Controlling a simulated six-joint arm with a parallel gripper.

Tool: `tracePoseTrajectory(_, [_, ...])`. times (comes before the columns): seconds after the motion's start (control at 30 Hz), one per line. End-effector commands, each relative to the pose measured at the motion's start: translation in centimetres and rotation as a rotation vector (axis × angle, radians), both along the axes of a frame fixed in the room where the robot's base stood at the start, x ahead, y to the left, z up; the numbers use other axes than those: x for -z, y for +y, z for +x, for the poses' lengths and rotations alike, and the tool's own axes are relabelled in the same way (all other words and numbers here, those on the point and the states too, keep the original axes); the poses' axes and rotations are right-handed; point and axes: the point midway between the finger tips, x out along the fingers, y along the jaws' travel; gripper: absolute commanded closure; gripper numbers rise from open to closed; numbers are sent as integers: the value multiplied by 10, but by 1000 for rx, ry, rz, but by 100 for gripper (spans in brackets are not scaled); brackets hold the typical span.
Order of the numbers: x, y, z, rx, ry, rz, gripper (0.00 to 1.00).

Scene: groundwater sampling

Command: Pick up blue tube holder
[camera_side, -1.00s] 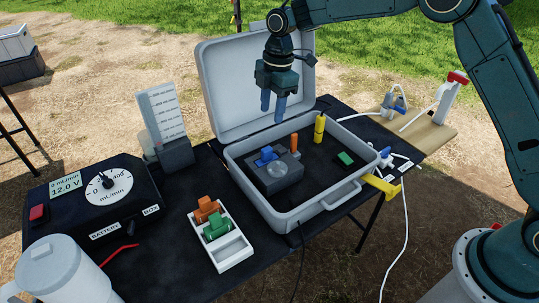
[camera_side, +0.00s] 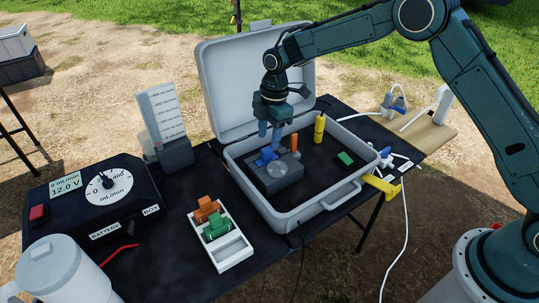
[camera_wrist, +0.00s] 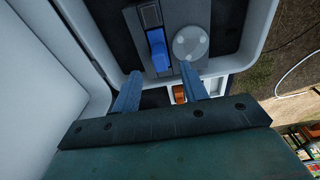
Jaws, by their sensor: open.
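The blue tube holder (camera_side: 266,154) sits on top of a dark grey block (camera_side: 290,173) inside the open grey case. In the wrist view the blue holder (camera_wrist: 158,50) lies ahead of the fingertips, between their lines, beside a round light disc. My gripper (camera_side: 270,143) is open with two blue fingers pointing down, close above the holder in the side view. The fingers partly hide the holder there. In the wrist view my gripper (camera_wrist: 160,75) shows its fingers apart with nothing between the tips.
The case lid (camera_side: 225,90) stands open just behind my gripper. An orange piece (camera_side: 294,142) and a yellow cylinder (camera_side: 319,127) stand upright close on the right. A green block (camera_side: 345,158) lies farther right in the case. A white tray (camera_side: 236,255) holds orange and green holders.

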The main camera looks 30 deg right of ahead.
Motion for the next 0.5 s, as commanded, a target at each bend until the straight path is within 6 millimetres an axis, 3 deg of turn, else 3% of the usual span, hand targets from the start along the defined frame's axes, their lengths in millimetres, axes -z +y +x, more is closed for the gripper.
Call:
tracePoseTrajectory(0.3, [36, 4, 0, 1, 3, -1, 56])
tracePoseTrajectory(0.5, [44, 5, 0, 1, 2, -1, 56])
